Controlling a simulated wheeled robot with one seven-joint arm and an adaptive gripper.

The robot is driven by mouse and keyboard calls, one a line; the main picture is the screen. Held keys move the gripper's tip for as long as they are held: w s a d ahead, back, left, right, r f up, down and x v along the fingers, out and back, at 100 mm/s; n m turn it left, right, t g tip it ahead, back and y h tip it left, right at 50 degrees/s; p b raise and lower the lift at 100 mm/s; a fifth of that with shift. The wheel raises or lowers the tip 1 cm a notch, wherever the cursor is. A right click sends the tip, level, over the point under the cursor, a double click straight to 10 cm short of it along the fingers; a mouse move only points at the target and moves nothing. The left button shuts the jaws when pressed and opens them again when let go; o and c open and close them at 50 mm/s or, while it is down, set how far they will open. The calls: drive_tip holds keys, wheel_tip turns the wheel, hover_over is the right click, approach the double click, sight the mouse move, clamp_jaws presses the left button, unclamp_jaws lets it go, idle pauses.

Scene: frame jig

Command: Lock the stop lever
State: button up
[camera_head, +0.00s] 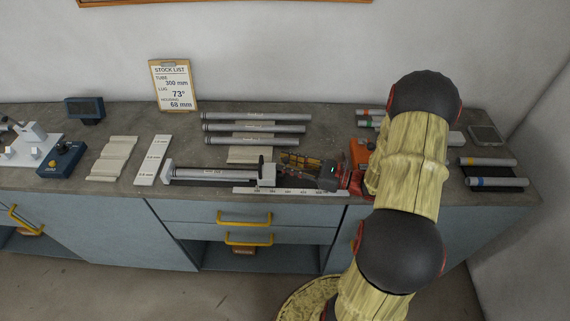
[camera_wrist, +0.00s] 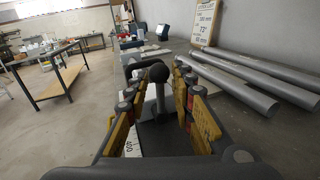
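The stop lever shows in the wrist view as a black ball knob (camera_wrist: 158,73) on an upright grey stem. My gripper (camera_wrist: 154,88) is open, with one yellow-padded finger on each side of the lever and gaps between. No contact with the lever is visible. In the head view my gripper (camera_head: 291,163) points left, low over the right part of the jig, beside the stop block (camera_head: 267,174). The lever is hard to make out there. A grey tube (camera_head: 215,173) lies in the jig left of the stop block.
A white scale (camera_head: 290,191) runs along the jig's front. Several loose tubes (camera_head: 257,117) lie behind it; more lie at right (camera_head: 490,162). A stock list board (camera_head: 173,86) stands at the back. A ribbed pale block (camera_head: 113,158) and a blue device (camera_head: 62,158) are left.

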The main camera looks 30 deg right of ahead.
drive_tip(key=shift+w+a, duration=0.2)
drive_tip(key=shift+w, duration=0.05)
drive_tip(key=shift+c, duration=0.3)
clamp_jaws()
idle(0.5)
